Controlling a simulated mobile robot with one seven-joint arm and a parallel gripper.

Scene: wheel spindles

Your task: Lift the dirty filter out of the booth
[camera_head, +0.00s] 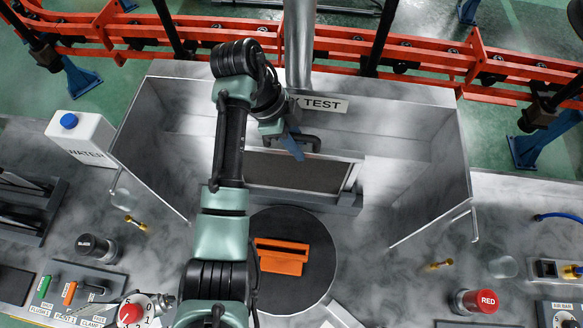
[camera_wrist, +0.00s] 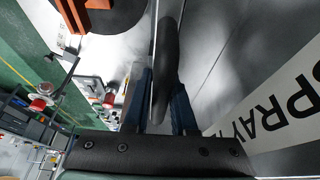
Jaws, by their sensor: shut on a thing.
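The dirty filter (camera_head: 295,173) is a flat panel with a dark grey face and a pale metal frame. My gripper (camera_head: 294,148) reaches down from the upper left with blue fingers at this handle. In the wrist view the fingers of my gripper (camera_wrist: 160,88) close on both sides of the dark handle (camera_wrist: 167,50). My fingers partly hide the handle.
A round dark turntable (camera_head: 320,240) with an orange block (camera_head: 281,257) lies in front of the filter. Metal side walls flank the booth. A white water container (camera_head: 82,137) stands left, a red-capped cylinder (camera_head: 476,301) right. Orange rails (camera_head: 420,55) run behind.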

